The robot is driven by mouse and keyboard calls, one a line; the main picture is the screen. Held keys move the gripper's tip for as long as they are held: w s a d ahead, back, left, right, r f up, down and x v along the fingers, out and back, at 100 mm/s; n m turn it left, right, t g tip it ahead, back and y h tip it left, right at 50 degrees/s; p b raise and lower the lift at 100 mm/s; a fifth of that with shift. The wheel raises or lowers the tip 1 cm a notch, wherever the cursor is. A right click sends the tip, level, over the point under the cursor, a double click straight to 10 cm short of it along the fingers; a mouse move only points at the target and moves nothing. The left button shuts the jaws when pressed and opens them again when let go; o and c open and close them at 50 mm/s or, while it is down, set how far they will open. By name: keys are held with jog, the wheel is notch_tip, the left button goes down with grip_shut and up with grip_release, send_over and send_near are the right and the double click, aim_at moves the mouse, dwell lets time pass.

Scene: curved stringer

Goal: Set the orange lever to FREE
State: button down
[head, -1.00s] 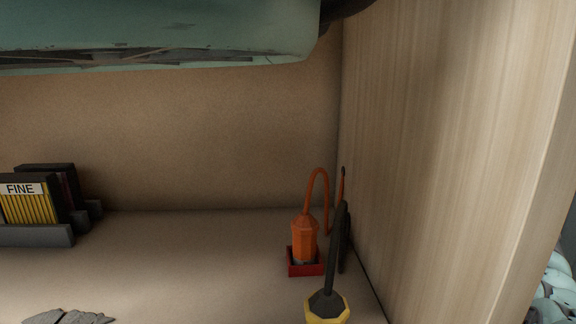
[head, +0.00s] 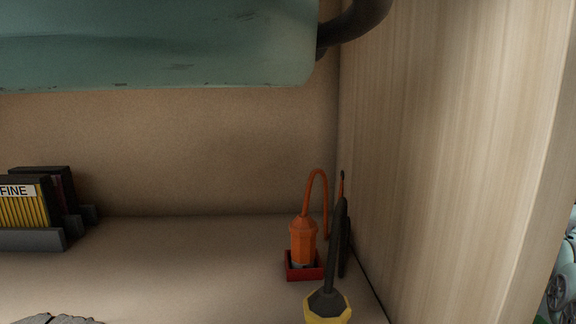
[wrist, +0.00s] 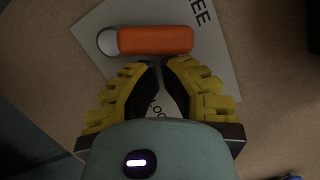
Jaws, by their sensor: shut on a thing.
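In the wrist view the orange lever (wrist: 155,40) lies crosswise, with a pale round end at its left. It sits over a grey plate (wrist: 215,55) with dark lettering. The letters "EE" show at the upper right, and part of another word shows between my fingers. My gripper (wrist: 161,62) has yellow ribbed fingers with dark tips close together at the lever's lower edge. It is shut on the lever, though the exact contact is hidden. In the head view neither the lever nor my gripper shows.
In the head view an orange bottle-like thing (head: 303,240) stands in a red tray (head: 304,273) beside the wooden side wall (head: 450,150). A yellow-and-black tool (head: 328,305) stands in front. Dark "FINE" boxes (head: 25,205) stand at the left. The middle surface is bare.

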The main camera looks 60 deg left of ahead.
jog(key=shift+s+a+r+n+g+h+p, duration=0.1)
jog(key=shift+s+r+n+h+p, duration=0.15)
jog(key=shift+n, duration=0.5)
jog(key=shift+s+a+r+n+g+p, duration=0.1)
jog(key=shift+r+n+p, duration=0.15)
jog(key=shift+n, duration=0.45)
jog(key=shift+s+a+r+n+g+h+p, duration=0.1)
jog(key=shift+s+r+n+h+p, duration=0.2)
jog(key=shift+n, duration=0.45)
jog(key=shift+w, duration=0.1)
